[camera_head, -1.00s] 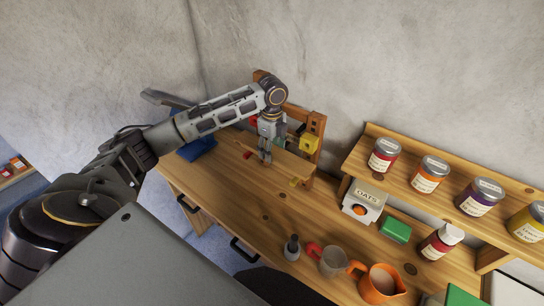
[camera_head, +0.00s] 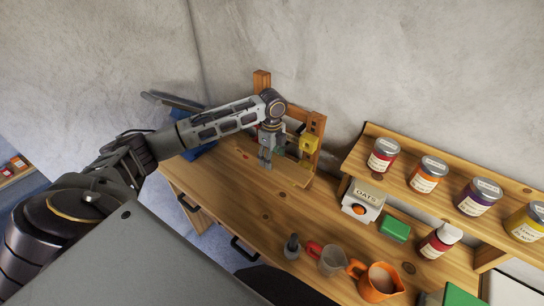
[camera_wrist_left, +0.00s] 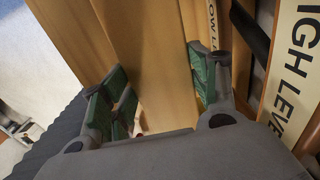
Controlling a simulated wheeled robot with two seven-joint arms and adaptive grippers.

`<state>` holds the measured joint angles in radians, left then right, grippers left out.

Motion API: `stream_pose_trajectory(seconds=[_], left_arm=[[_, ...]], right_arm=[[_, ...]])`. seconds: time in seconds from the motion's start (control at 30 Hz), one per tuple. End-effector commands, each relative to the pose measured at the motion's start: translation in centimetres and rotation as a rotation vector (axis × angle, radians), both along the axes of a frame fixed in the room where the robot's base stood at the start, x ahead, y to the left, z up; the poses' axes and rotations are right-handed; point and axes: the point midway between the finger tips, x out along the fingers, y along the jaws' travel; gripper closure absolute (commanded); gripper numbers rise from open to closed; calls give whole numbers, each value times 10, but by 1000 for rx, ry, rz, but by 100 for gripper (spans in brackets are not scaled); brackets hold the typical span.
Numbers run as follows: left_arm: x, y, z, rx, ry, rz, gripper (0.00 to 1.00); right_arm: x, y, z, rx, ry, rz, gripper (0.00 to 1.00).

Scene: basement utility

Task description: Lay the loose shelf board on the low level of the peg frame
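The wooden peg frame (camera_head: 317,124) stands at the back of the bench against the wall. Low and high level lettering shows on its parts (camera_wrist_left: 296,72) in the left wrist view. The loose shelf board (camera_head: 290,174) lies low at the frame's front; it also seems to be the plain wood between my fingers in the wrist view (camera_wrist_left: 165,60). Whether it rests fully on the low level cannot be told. My left gripper (camera_head: 268,161) is over the board, its green-padded fingers (camera_wrist_left: 162,92) spread apart. My left arm hides part of the frame. My right gripper is out of view.
A yellow piece (camera_head: 308,143) is on the frame's right side. A blue object (camera_head: 200,147) stands left of it. The bench middle (camera_head: 265,205) is clear.

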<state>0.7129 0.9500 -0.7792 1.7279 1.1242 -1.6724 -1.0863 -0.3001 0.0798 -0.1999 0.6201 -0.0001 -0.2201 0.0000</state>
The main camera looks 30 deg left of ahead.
Motion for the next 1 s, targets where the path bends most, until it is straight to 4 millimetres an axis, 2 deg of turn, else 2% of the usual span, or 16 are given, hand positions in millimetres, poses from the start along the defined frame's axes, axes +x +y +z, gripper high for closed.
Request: stream_pose_trajectory(seconds=[0.03,0.17,0.67,0.87,1.0], left_arm=[[0,0,0,0,0,0,34],[0,0,0,0,0,0,18],[1,0,5,0,-2,0,18],[1,0,21,-1,-4,-1,18],[1,0,39,0,-4,-1,18]], right_arm=[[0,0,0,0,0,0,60],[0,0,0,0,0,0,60],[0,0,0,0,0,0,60],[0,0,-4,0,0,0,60],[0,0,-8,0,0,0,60]])
